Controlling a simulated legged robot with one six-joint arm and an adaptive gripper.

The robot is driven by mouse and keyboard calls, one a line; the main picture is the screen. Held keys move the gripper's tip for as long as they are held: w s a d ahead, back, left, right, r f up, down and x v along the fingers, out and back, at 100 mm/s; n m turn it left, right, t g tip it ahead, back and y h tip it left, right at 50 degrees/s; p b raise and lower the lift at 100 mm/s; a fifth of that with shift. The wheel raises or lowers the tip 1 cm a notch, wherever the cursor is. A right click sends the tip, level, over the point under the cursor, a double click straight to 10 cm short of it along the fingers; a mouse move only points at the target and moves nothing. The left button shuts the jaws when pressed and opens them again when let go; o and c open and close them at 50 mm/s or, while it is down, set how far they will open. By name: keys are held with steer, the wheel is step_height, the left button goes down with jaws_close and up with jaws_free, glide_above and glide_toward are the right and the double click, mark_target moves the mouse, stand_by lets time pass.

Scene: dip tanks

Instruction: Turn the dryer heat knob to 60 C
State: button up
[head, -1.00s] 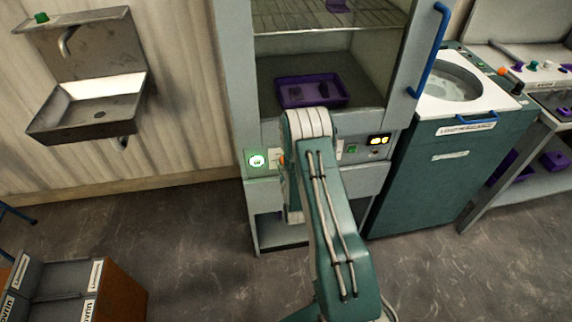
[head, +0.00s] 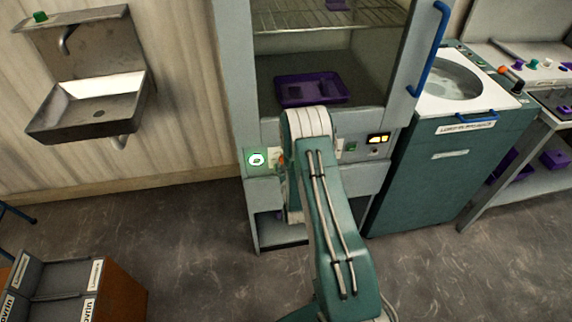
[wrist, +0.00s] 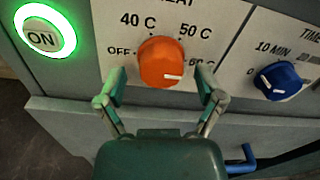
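The orange heat knob (wrist: 160,60) is on the dryer's front panel in the wrist view, with 40 C, 50 C and OFF printed around it. Its white mark points right, towards the 60 C label (wrist: 201,64), which is partly hidden by a finger. My gripper (wrist: 162,80) is open, one finger to each side of the knob, with gaps showing between fingers and knob. In the head view the dryer (head: 232,85) stands ahead, and my arm hides the gripper and most of the knob.
A green-lit ON button (wrist: 44,38) is left of the knob, and a blue time knob (wrist: 281,80) is to its right. A purple tray (head: 312,89) lies in the dryer. A sink (head: 90,106) is at left and a teal tank unit (head: 435,185) at right.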

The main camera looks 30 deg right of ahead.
steer(key=shift+r, duration=0.1)
steer(key=v, duration=1.2)
steer(key=shift+w, duration=0.1)
steer(key=w+a+r+n+g+y, duration=0.2)
steer(key=w+r+n, duration=0.4)
steer(key=r+n, duration=0.3)
steer(key=s+a+r+n+g+y, duration=0.2)
steer(key=a+r+n+g, duration=0.15)
steer(key=r+n, duration=0.7)
steer(key=s+a+r+n+g, duration=0.2)
steer(key=s+r+n, duration=0.3)
steer(key=s, duration=0.3)
steer(key=s+a+r+n+g+y, duration=0.1)
steer(key=s+a+r+n+g, duration=0.1)
steer(key=s+n, duration=0.4)
steer(key=s+a+r+n+g, duration=0.2)
steer(key=s+r+n, duration=0.4)
steer(key=s, duration=0.6)
steer(key=shift+s+a+r+y, duration=0.2)
steer(key=shift+a+r+y, duration=0.1)
steer(key=shift+a+r, duration=0.5)
